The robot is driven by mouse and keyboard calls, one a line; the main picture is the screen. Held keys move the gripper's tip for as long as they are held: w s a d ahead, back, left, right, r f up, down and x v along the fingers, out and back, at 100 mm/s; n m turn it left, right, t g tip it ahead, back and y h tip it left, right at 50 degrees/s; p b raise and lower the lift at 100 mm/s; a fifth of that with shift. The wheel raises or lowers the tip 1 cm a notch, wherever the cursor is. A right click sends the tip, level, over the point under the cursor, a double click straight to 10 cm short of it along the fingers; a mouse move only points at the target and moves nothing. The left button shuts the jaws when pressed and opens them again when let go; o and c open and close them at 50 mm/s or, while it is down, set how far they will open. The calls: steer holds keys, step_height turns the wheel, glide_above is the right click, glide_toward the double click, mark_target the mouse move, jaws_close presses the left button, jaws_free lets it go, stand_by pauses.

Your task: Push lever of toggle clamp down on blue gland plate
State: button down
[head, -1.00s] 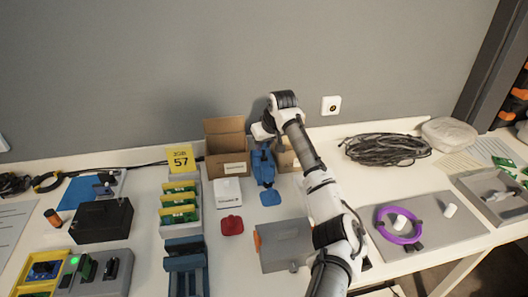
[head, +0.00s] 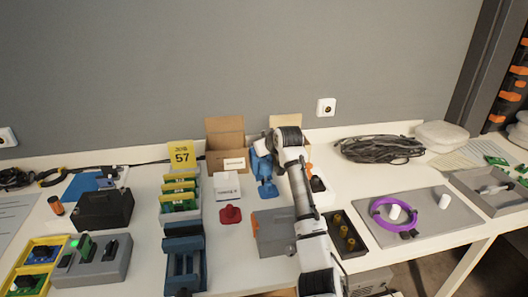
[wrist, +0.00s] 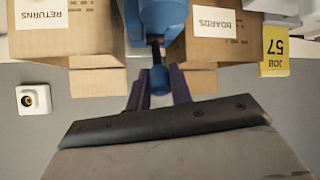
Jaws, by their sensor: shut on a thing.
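A flat blue plate (head: 80,188) lies at the left of the table in the head view. A small grey and dark fitting on it (head: 108,180) looks like a toggle clamp; its lever is too small to read. A blue upright device (head: 263,166) stands between two cartons; it also shows in the wrist view (wrist: 162,18), with a dark rod ending in a blue ball knob (wrist: 158,79). My gripper (wrist: 159,88) has its fingers on both sides of this knob and is shut on it. In the head view my arm hides the fingers.
The cartons marked RETURNS (wrist: 68,25) and BOARDS (wrist: 213,30) stand close on either side of the blue device. A white box (head: 227,185) and a red piece (head: 230,214) lie in front. A black box (head: 105,208) and a card rack (head: 180,210) stand left.

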steer(key=shift+s+f+t, duration=0.1)
steer(key=shift+f+t, duration=0.05)
steer(key=shift+t, duration=0.15)
steer(key=c, duration=1.3)
jaws_free()
steer(key=shift+o, duration=0.2)
steer(key=shift+s, duration=0.1)
steer(key=b+v, duration=0.2)
steer(key=v, duration=1.2)
